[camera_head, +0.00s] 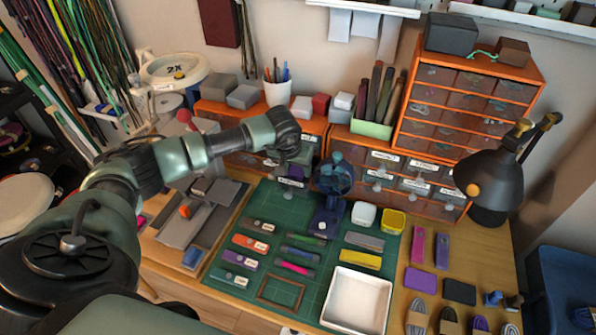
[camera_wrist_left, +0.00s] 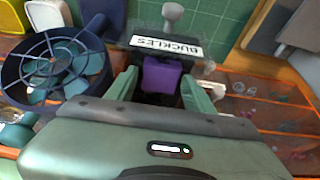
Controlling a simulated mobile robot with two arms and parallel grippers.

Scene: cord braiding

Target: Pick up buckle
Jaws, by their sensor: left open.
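A purple piece, seemingly the buckle (camera_wrist_left: 161,75), sits in a dark drawer with a white label reading BUCKLES (camera_wrist_left: 166,45). In the head view the purple piece (camera_head: 295,172) shows just below my left gripper (camera_head: 289,159), which hides part of it. In the left wrist view the two green fingers of my left gripper (camera_wrist_left: 160,92) are open, one on each side of the purple piece. I cannot tell whether they touch it. The lower part of the piece is hidden. My right gripper is not in view.
A dark blue fan (camera_head: 333,172) stands close to the right of my left gripper. The green cutting mat (camera_head: 262,205) holds several cord pieces and a white tray (camera_head: 357,299). An orange drawer cabinet (camera_head: 470,80) stands at the back, and a black lamp (camera_head: 489,180) at the right.

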